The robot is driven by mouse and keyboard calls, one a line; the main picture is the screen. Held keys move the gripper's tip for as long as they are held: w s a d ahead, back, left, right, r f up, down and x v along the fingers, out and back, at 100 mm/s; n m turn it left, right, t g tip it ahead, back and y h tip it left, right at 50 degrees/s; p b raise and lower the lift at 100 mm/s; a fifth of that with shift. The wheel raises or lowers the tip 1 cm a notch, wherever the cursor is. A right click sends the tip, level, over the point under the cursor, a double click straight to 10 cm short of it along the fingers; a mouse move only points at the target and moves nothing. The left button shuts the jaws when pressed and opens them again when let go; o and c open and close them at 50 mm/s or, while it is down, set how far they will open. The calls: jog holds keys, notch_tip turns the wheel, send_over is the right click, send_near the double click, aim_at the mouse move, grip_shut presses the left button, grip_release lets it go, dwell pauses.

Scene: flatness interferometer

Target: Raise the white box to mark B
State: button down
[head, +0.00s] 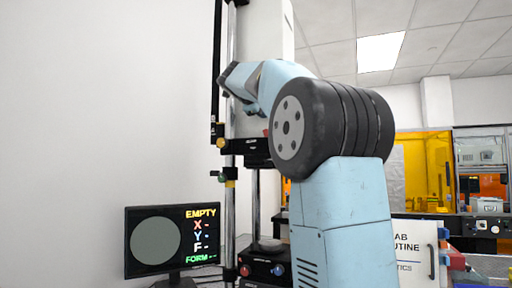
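A tall white body (288,30) with straight sides stands behind the upper part of the metal column (231,165) in the head view. I cannot tell whether it is the white box, as its top is cut off and my arm covers its lower part. No letter B can be read on the column or the black rail (216,60). A black carriage (257,151) crosses the column below my forearm. My arm rises at the centre and bends left toward the column. My gripper's fingers do not show, so I see no grip on anything.
A yellow knob (220,143) and a green clamp (217,175) sit on the column. A monitor (155,243) at lower left reads EMPTY. A black base unit (262,266) has red and blue knobs. A white lettered panel (412,250) stands right of my arm.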

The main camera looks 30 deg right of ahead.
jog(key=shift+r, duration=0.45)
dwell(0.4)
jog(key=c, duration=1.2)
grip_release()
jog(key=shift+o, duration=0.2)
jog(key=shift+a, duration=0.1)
